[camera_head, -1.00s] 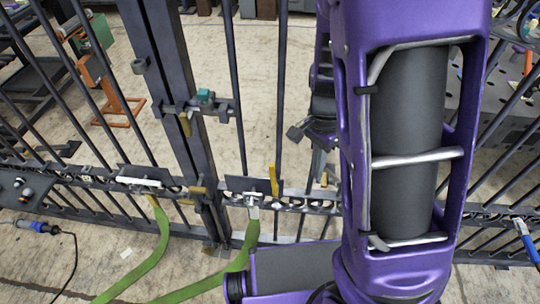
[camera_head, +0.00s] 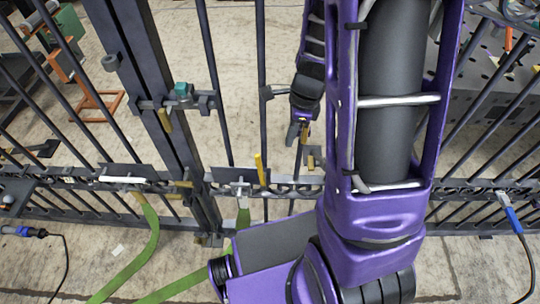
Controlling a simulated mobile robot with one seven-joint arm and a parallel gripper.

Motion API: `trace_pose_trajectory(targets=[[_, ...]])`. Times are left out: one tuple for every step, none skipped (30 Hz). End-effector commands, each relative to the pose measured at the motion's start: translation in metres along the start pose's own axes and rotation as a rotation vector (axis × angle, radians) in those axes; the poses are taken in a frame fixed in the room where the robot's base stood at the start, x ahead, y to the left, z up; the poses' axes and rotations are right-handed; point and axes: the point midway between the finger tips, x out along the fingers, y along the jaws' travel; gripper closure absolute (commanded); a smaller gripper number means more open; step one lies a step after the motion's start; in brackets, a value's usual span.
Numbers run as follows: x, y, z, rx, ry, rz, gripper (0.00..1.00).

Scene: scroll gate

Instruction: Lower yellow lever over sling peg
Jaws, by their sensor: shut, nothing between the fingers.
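The yellow lever (camera_head: 260,169) stands nearly upright on the dark gate crossbar, just right of a dark plate. A pale metal peg (camera_head: 240,189) sits on that plate, to the left of the lever's foot. A green sling (camera_head: 243,217) hangs below this peg; whether it is looped on it is too small to tell. My gripper (camera_head: 296,133) points down, to the right of and above the lever in the picture, apart from it. It is shut and empty. My purple arm hides part of the gate at right.
A second green sling (camera_head: 149,228) hangs from the left gate part, near a white bar (camera_head: 130,180). A thick dark post (camera_head: 165,130) carries a latch with a teal knob (camera_head: 183,90). A tan piece (camera_head: 312,160) shows close below my gripper.

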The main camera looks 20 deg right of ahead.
Motion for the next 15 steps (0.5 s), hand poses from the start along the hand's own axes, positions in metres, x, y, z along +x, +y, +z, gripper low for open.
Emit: trace_pose_trajectory(targets=[[0.003,0.0,0.0,0.0,0.0,0.001,1.0],[0.005,0.0,0.0,-0.001,0.001,0.001,1.0],[0.01,0.0,-0.001,-0.001,0.001,0.002,1.0],[0.014,0.001,-0.001,-0.001,0.001,0.003,1.0],[0.018,0.001,-0.001,0.0,0.001,0.004,1.0],[0.025,0.001,-0.001,0.001,0.001,0.004,1.0],[0.032,0.001,-0.001,0.001,0.001,0.004,1.0],[0.038,0.001,-0.001,-0.001,0.001,0.005,1.0],[0.047,0.001,-0.001,-0.001,0.001,0.005,1.0],[0.054,0.001,-0.002,0.001,0.001,0.005,1.0],[0.061,0.001,-0.002,0.001,0.001,0.006,1.0],[0.069,0.001,-0.002,0.0,0.001,0.004,1.0],[0.076,0.001,-0.002,0.0,0.001,0.005,1.0],[0.083,0.001,-0.001,0.0,0.001,0.005,1.0],[0.091,0.001,-0.002,0.001,0.001,0.004,1.0]])
